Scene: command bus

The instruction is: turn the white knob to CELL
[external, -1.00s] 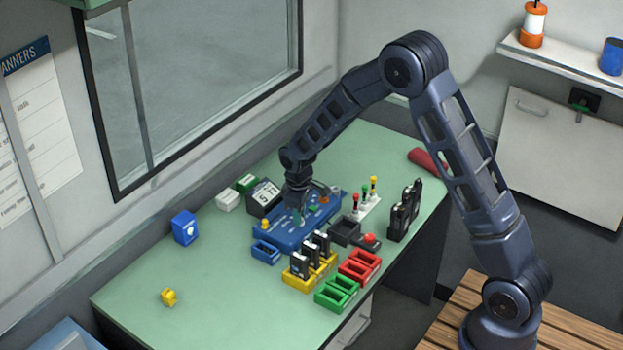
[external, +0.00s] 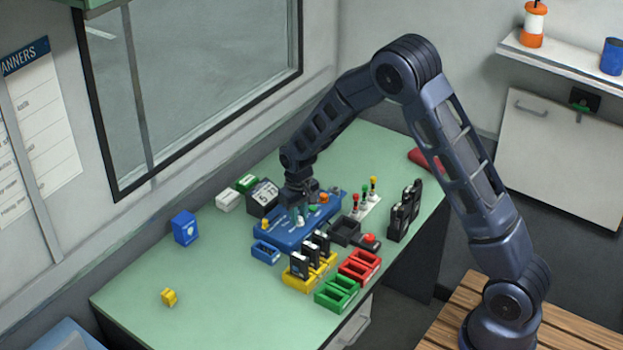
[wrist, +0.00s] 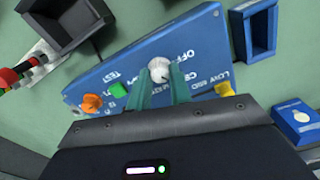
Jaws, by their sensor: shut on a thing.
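The white knob (wrist: 160,70) stands on the sloped blue panel (wrist: 110,72). My gripper (wrist: 163,80) is over the panel with its two green fingers shut on the knob's sides. Lettering around the knob includes OFF on its upper right; the words between and beside the fingers are partly covered, and I cannot clearly read CELL. I cannot tell which label the knob points at. In the external view my gripper (external: 299,210) reaches down onto the blue panel (external: 275,235).
Yellow (external: 299,283), green (external: 325,299) and red (external: 352,274) racks stand in front.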

